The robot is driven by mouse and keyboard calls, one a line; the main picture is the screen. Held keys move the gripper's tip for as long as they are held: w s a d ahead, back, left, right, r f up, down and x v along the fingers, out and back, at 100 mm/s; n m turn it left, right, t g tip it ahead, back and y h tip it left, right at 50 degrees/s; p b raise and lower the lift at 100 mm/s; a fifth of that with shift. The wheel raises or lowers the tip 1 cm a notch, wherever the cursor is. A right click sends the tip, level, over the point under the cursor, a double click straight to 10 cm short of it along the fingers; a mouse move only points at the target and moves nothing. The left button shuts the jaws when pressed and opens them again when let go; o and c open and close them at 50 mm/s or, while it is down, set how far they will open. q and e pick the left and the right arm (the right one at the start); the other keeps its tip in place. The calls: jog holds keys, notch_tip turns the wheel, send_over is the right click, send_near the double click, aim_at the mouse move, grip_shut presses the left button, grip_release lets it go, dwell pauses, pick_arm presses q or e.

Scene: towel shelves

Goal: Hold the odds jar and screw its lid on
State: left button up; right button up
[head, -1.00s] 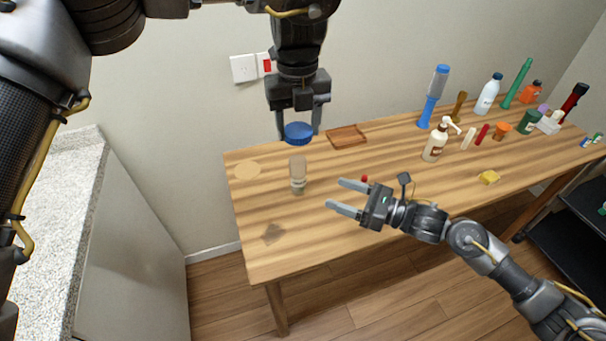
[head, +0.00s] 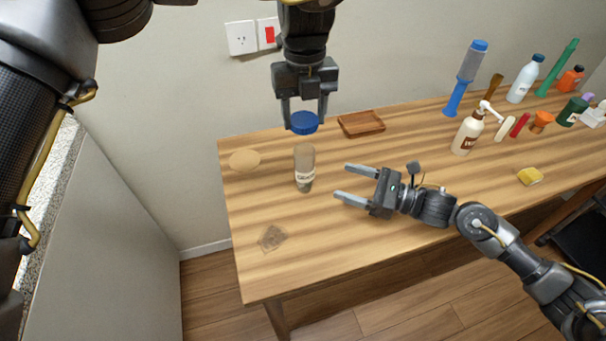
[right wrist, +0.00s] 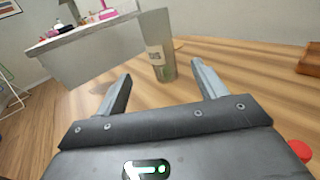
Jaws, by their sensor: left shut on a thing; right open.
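The odds jar (head: 304,166) is a clear jar with a pale label, standing upright and open-topped on the wooden table. It also shows in the right wrist view (right wrist: 161,60), beyond and between the fingertips. The blue lid (head: 303,123) is held in my left gripper (head: 304,122), which is shut on it above the jar, apart from the jar's rim. My right gripper (head: 341,182) is open and empty, a little to the right of the jar with its fingers pointing at it. It also shows in the right wrist view (right wrist: 160,85).
A brown wooden tray (head: 361,123) lies behind and right of the jar. A round tan mat (head: 244,160) and a dark patch (head: 272,238) are on the left. A pump bottle (head: 467,133), yellow sponge (head: 530,176) and several bottles stand at right. The front of the table (head: 340,240) is clear.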

aim_at(304, 168)
pick_arm(q)
jog(key=shift+s+d, duration=0.1)
pick_arm(e)
jog(key=shift+s+d, duration=0.1)
pick_arm(q)
jog(key=shift+d, duration=0.1)
pick_arm(e)
jog(key=shift+w+a, duration=0.2)
jog(key=shift+a, duration=0.05)
jog(key=x, duration=1.1)
jog(key=shift+a, duration=0.25)
jog(key=c, duration=1.4)
pick_arm(q)
jog(key=shift+f, duration=2.55)
pick_arm(e)
jog(key=shift+c, duration=0.4)
